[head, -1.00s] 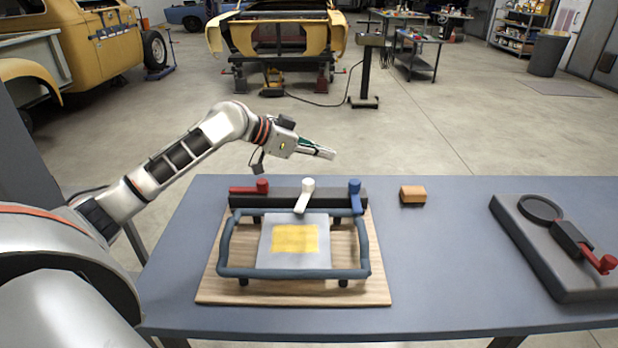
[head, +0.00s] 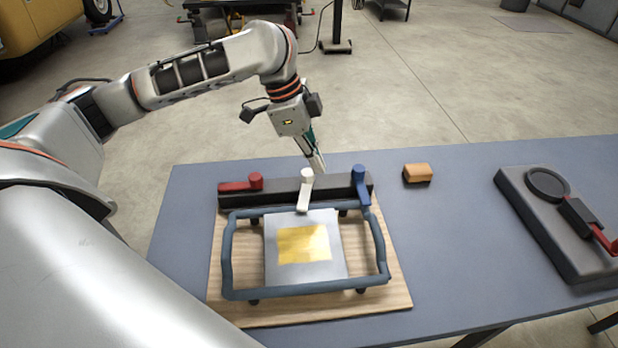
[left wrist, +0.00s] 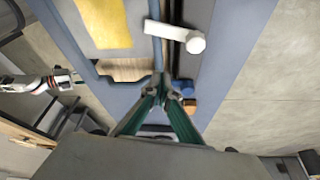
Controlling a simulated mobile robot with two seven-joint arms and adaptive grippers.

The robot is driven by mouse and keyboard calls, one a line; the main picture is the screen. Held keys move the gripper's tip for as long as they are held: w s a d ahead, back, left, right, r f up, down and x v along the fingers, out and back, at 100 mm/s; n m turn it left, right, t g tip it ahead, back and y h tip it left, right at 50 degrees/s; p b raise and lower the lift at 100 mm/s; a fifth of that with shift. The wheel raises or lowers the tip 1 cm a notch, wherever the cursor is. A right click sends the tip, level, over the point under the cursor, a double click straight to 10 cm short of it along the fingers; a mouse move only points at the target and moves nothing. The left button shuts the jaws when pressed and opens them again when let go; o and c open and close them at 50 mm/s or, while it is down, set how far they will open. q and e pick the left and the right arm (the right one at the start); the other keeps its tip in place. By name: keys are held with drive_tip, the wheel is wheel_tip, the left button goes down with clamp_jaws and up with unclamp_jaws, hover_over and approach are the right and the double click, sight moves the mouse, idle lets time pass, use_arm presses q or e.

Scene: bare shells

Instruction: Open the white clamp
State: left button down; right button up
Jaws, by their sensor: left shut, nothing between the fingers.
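The white clamp (head: 306,188) sits on the dark bar at the back of the fixture. Its lever points toward the front and reaches over the frame's rear edge. It also shows in the left wrist view (left wrist: 178,35). My left gripper (head: 321,168) is shut and empty, pointing down just behind and to the right of the white clamp's knob. In the left wrist view its fingertips (left wrist: 162,92) are together and apart from the white clamp. My right gripper (left wrist: 72,78) appears small at the left of the left wrist view, too small to tell its state.
A red clamp (head: 241,184) and a blue clamp (head: 361,186) flank the white one on the bar. A blue frame (head: 228,255) surrounds a grey plate with a yellow patch. An orange block (head: 417,172) and a dark fixture (head: 545,225) stand to the right, with clear table between.

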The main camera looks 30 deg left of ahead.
sight(334, 203)
use_arm(q)
drive_tip(key=b+x, duration=0.1)
drive_tip(key=x, duration=0.9)
drive_tip(key=shift+s+f+b, duration=0.1)
drive_tip(key=shift+s+b, duration=0.05)
drive_tip(key=shift+b, duration=0.25)
drive_tip(key=a, duration=0.1)
drive_tip(key=s+a, duration=0.1)
drive_tip(key=a, duration=0.1)
drive_tip(key=shift+s+a, duration=0.2)
drive_tip(key=shift+a, duration=0.15)
use_arm(e)
drive_tip(key=shift+w+a+f+y, duration=0.1)
drive_tip(key=shift+w+a+y, duration=0.2)
drive_tip(key=shift+a, duration=0.25)
drive_tip(key=shift+s+f, duration=0.1)
use_arm(q)
drive_tip(key=shift+a, duration=0.1)
